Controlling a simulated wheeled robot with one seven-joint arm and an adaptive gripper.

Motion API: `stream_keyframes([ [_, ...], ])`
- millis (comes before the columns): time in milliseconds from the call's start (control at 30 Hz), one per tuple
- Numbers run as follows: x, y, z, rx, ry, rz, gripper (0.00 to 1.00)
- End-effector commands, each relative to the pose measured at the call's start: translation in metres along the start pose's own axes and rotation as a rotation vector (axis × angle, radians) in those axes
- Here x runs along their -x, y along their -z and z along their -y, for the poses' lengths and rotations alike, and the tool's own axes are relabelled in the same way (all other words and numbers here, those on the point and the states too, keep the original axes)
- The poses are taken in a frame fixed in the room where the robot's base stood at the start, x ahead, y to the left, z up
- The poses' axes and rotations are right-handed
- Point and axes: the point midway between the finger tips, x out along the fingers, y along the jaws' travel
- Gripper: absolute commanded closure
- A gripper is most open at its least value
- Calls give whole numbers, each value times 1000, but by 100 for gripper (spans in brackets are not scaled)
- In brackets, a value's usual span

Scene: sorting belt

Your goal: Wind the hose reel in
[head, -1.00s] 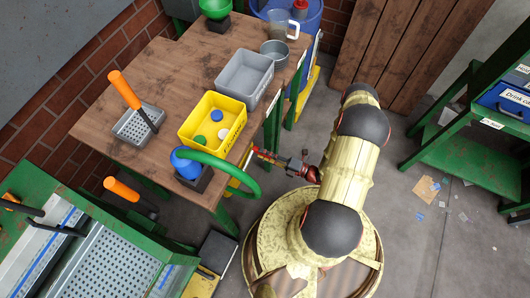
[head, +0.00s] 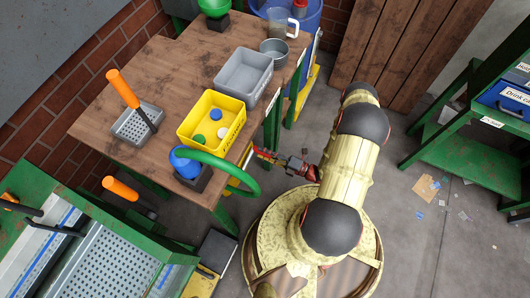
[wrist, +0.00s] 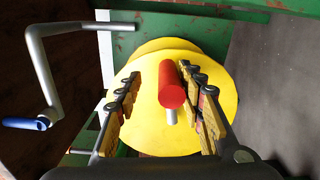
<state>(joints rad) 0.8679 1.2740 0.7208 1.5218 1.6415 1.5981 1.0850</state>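The hose reel shows in the wrist view as a yellow disc (wrist: 150,120) with a red handle (wrist: 172,84) on a short grey pin. My gripper (wrist: 168,92) is open, with one finger on each side of the red handle. The right finger is nearer to the handle, and I cannot tell whether it touches. In the head view my gripper (head: 262,156) is at the table's right edge, and the reel is mostly hidden there. A green hose-like tube (head: 235,166) curves from a blue rounded part (head: 186,164) over the table edge.
A grey crank with a blue tip (wrist: 27,123) stands left of the reel. The wooden table (head: 163,75) holds a yellow bin (head: 207,140), a grey bin (head: 241,92) and a metal bucket (head: 274,54). A green shelf (head: 470,160) stands right, beyond open floor.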

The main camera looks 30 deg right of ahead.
Motion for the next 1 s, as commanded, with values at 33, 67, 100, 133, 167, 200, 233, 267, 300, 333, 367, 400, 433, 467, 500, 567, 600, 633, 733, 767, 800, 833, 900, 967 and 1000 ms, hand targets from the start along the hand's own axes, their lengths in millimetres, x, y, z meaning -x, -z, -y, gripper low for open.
stream_keyframes([
  [33, 0, 4, 0, -7, 0, -4, 61],
  [67, 0, 4, 0, -7, 0, -5, 61],
  [100, 0, 4, 0, -7, 0, -5, 61],
  [133, 0, 4, 0, -7, 0, -5, 61],
  [167, 0, 4, 0, -8, 0, -5, 61],
  [200, 0, 4, 0, -8, 0, -5, 61],
  [233, 1, 4, 0, -8, 0, -5, 61],
  [267, 2, 4, 0, -8, 0, -4, 61],
  [300, 3, 4, 0, -8, 0, -3, 61],
  [333, 5, 3, 0, -7, 0, -2, 61],
  [367, 8, 2, 0, -7, 0, 0, 61],
  [400, 11, 2, 0, -6, 0, 1, 61],
  [433, 14, 1, 0, -5, -1, 1, 61],
  [467, 18, 1, 0, -5, 0, 3, 61],
  [500, 24, 1, 0, -4, 0, 3, 61],
  [567, 32, 0, 0, -3, 0, 4, 61],
  [600, 38, 0, 0, -3, 0, 5, 61],
  [633, 43, 0, 0, -3, 0, 5, 61],
  [733, 58, -1, 0, -2, 1, 5, 61],
  [767, 63, -1, 0, -1, 0, 5, 61],
  [800, 69, -1, 0, -1, 0, 5, 61],
  [833, 73, -1, 0, -1, 0, 5, 61],
  [900, 84, -1, 0, -1, 1, 5, 61],
  [967, 92, -1, 0, -1, 0, 5, 61],
  [1000, 97, -1, 0, -1, 0, 4, 61],
])
